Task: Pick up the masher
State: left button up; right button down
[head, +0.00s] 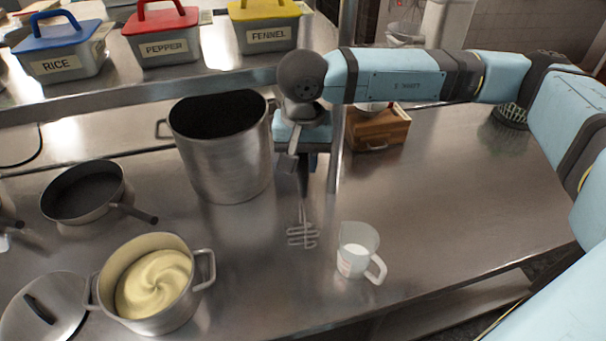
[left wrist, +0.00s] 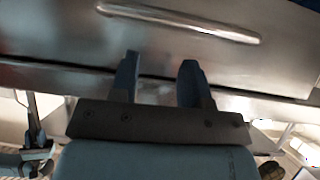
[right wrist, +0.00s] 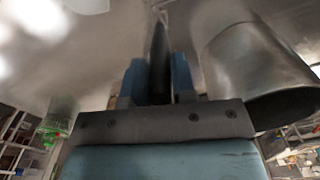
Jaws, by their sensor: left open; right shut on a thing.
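The masher (head: 302,235) has a zigzag wire head and a thin metal stem. It is upright over the counter between the large pot and the measuring jug, head down; I cannot tell whether the head touches the counter. My right gripper (head: 300,160) is above it, shut on its handle. In the right wrist view the dark handle (right wrist: 159,60) stands between the two fingers (right wrist: 158,85). My left gripper (left wrist: 160,80) is open and empty, facing a steel surface with a long bar-like handle (left wrist: 180,20); it is outside the head view.
A large empty pot (head: 222,160) stands just left of the masher. A measuring jug (head: 357,252) is at its right. A pot of mash (head: 152,285), a lid (head: 45,310) and a pan (head: 85,192) are further left. A wooden box (head: 380,130) stands behind.

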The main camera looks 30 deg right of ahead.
notch_tip(320, 180, up, 16)
jog(key=b, duration=0.2)
jog(key=shift+r, duration=0.2)
